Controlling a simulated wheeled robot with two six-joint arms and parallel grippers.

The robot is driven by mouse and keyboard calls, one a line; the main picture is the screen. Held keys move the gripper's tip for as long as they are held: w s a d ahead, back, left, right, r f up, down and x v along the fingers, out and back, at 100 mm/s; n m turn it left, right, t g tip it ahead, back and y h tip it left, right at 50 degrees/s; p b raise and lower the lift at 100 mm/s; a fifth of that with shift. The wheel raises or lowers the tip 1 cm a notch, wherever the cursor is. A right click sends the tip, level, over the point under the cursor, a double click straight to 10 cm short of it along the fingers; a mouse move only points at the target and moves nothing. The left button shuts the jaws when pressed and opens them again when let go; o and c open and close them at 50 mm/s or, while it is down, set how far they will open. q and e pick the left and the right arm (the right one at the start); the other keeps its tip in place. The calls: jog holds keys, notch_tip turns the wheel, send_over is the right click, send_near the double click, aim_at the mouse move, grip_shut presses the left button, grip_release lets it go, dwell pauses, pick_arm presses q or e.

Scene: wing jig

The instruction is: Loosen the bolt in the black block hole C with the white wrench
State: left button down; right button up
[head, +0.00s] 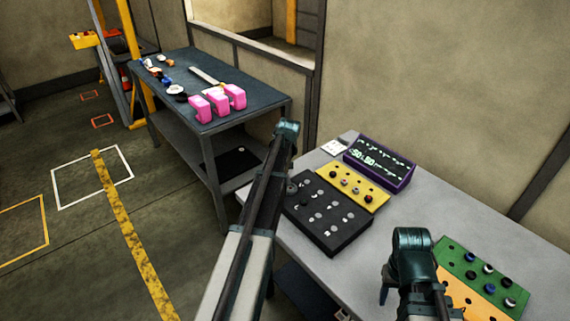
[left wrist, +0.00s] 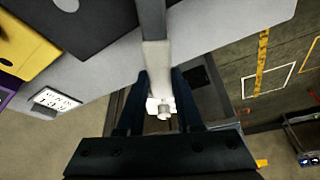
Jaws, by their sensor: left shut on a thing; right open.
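The black block (head: 326,236) lies on the light grey table, with several grey round bolt heads and dark holes on its top. The hole letters are too small to read, so I cannot tell which is C. Part of the black block (left wrist: 85,22) also shows at the top left of the left wrist view. My left gripper (left wrist: 160,100) is shut on the white wrench (left wrist: 156,58), which sits between its dark fingers. In the head view my left arm hides that gripper. My right gripper (head: 386,290) is open beside the green panel, partly hidden by its own arm.
A yellow panel (head: 359,198) with knobs and a purple display box (head: 391,158) stand behind the black block. A green panel (head: 462,255) and an orange panel (head: 470,305) lie at the right. A dark table (head: 262,98) with pink blocks (head: 218,104) stands further back.

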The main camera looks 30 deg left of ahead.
pick_arm(q)
jog(key=shift+s+a, duration=0.1)
jog(key=shift+s+a+r+n+g+y, duration=0.1)
jog(key=shift+s+a+n+g+y, duration=0.2)
jog(key=shift+s+a+n, duration=0.55)
pick_arm(e)
jog(key=shift+r, duration=0.1)
pick_arm(q)
jog(key=shift+w+d, duration=0.2)
jog(key=shift+r, duration=0.1)
pick_arm(e)
jog(key=shift+r, duration=0.1)
pick_arm(q)
notch_tip(320, 180, up, 7)
jog(key=p, duration=0.7)
pick_arm(e)
notch_tip(320, 180, up, 7)
